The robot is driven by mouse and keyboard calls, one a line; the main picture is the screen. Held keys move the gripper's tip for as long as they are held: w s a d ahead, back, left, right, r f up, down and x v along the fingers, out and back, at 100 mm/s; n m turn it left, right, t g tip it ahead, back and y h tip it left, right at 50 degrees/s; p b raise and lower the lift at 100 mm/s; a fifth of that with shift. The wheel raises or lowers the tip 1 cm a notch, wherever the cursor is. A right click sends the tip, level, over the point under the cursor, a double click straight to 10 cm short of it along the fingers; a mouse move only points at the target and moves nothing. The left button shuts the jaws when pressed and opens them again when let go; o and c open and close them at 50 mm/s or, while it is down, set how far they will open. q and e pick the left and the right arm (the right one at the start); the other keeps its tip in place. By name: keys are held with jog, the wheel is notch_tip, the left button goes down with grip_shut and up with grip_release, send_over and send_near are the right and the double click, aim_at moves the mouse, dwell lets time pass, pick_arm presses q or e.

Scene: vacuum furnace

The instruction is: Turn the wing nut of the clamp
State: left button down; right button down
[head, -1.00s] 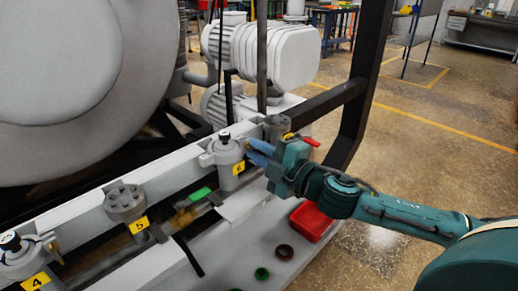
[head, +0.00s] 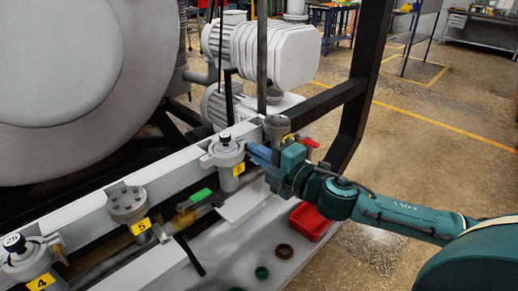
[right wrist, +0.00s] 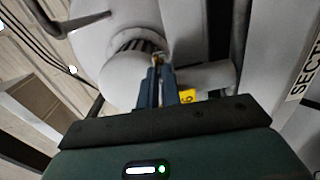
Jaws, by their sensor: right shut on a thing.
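The grey valve body with the yellow "6" tag (head: 224,158) stands on the white rail. My right gripper (head: 250,151) reaches in from the right, with its blue fingers at the right side of this valve body. In the right wrist view the two fingers (right wrist: 160,82) are close together at the clamp area, with a small brass-coloured piece (right wrist: 161,60) at their tips. The fingers are shut on this piece, the wing nut, and hide most of it. The clamp itself is hard to make out. My left gripper is not in view.
Valve number 5 (head: 127,205) and valve number 4 (head: 22,258) stand along the rail (head: 178,182) to the left. A green-handled lever (head: 200,196) lies below. A red bin (head: 311,221) and dark rings sit on the base plate. A black frame post (head: 368,75) rises behind my right arm.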

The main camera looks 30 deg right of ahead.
jog(key=c, duration=1.9)
grip_release()
jog(key=shift+s, duration=0.1)
jog(key=shift+s+d+f, duration=0.15)
jog(key=shift+s, duration=0.1)
jog(key=shift+b+v, duration=0.8)
jog(key=shift+v, duration=5.45)
